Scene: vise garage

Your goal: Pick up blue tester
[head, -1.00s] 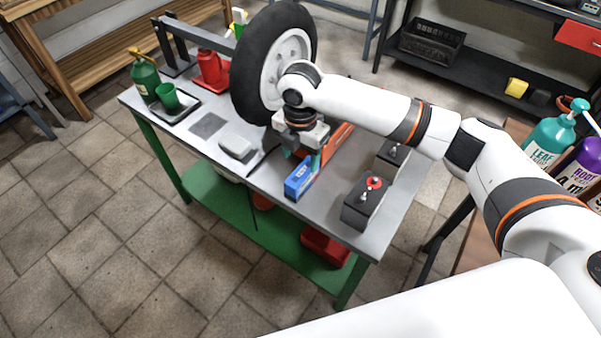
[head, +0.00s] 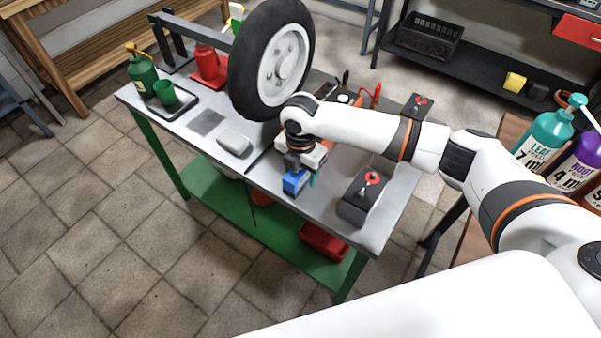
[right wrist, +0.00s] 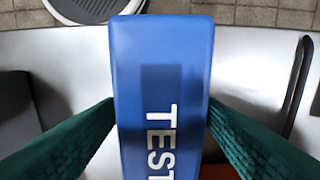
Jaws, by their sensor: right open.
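The blue tester (head: 295,183) lies on the metal bench top near its front edge. In the head view its far part is hidden under my right gripper (head: 301,174). In the right wrist view the tester (right wrist: 162,70) fills the middle, with white letters reading "TEST". The two green fingers of my right gripper (right wrist: 160,118) stand on either side of it, close to its sides. The gripper is open and straddles the tester; I cannot tell whether either finger touches it. My left gripper is not in view.
A pale rounded block (head: 234,142) lies to the left. A large wheel (head: 264,65) stands behind, close to my arm. Bottles (head: 545,140) stand at far right.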

